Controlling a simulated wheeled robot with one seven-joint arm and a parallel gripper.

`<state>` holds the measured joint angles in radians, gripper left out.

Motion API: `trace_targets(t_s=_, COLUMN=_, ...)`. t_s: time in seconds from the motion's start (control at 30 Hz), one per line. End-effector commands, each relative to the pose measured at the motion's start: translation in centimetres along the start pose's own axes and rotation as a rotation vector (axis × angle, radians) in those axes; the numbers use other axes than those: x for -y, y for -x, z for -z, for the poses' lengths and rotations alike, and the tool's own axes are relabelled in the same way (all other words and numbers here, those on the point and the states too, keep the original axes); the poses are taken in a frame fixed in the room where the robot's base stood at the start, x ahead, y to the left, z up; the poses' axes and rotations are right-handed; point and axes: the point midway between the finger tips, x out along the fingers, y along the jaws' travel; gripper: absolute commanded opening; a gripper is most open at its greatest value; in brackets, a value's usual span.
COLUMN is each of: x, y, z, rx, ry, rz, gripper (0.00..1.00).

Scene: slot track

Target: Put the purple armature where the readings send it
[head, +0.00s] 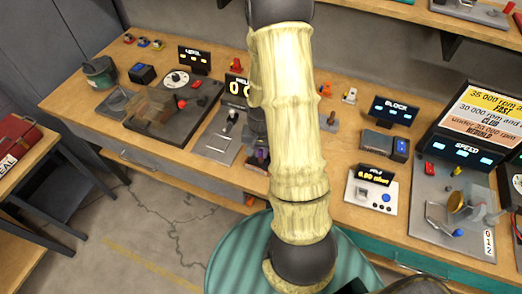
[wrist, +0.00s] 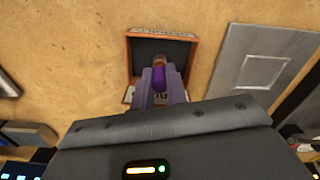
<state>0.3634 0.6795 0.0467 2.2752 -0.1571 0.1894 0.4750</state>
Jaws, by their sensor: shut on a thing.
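In the wrist view my gripper (wrist: 160,73) is shut on the purple armature (wrist: 159,79), with a finger on each side and its brownish end showing beyond the tips. Behind it is a shallow open box (wrist: 161,32) with a dark inside and an orange-brown rim. I cannot tell whether the armature touches the box. In the head view my arm hides most of this spot. The rule board (head: 490,112) lists 35 000 rpm and FAST, 30 000 rpm and CLUB, under 30 000 rpm REBUILD. The SPEED display (head: 465,152) shows unreadable blue marks.
An ohm meter (head: 371,195) reads about 0.00. The BLOCK display (head: 395,109) stands behind a grey block device (head: 381,142). A dark machine base (head: 175,125) and the LEVEL display (head: 195,59) are at left. A grey plate (wrist: 258,77) lies right of the box. A red case (head: 15,145) is far left.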

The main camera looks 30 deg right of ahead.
Motion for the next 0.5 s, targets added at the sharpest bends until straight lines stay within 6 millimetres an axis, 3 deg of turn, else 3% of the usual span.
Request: trace_targets(t_s=0.5, x=0.00, y=-0.37, z=-0.01, rx=0.000, ry=0.000, rz=0.000, gripper=0.00)
